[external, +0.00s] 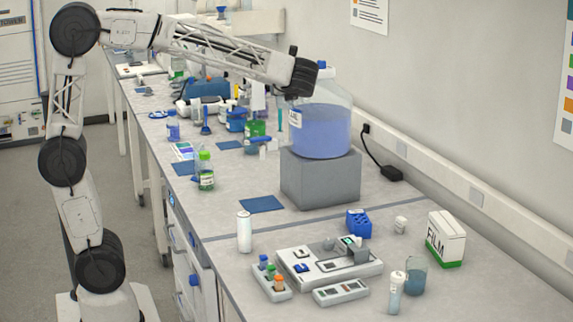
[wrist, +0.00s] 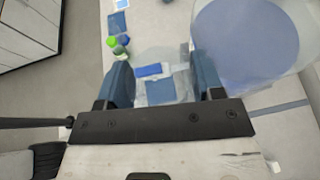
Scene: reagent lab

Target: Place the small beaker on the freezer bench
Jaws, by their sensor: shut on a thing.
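My gripper (wrist: 163,77) is shut on a clear, glassy vessel, the small beaker (wrist: 155,90), which shows between the two blue fingers in the wrist view. Blue shapes show at and through the glass; I cannot tell which are its contents and which lie behind it. In the external view my arm reaches over the bench to near the big carboy, and the fingers and held beaker are hard to make out. The long grey bench (external: 225,222) lies below. Which part is the freezer bench I cannot tell.
A blue-filled carboy (external: 322,130) stands on a grey block (external: 320,178), close right of my gripper in the wrist view. A green-capped bottle (external: 206,172) stands to the left. Another beaker (external: 415,277), a film box (external: 446,240) and a device (external: 328,265) crowd the near bench.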

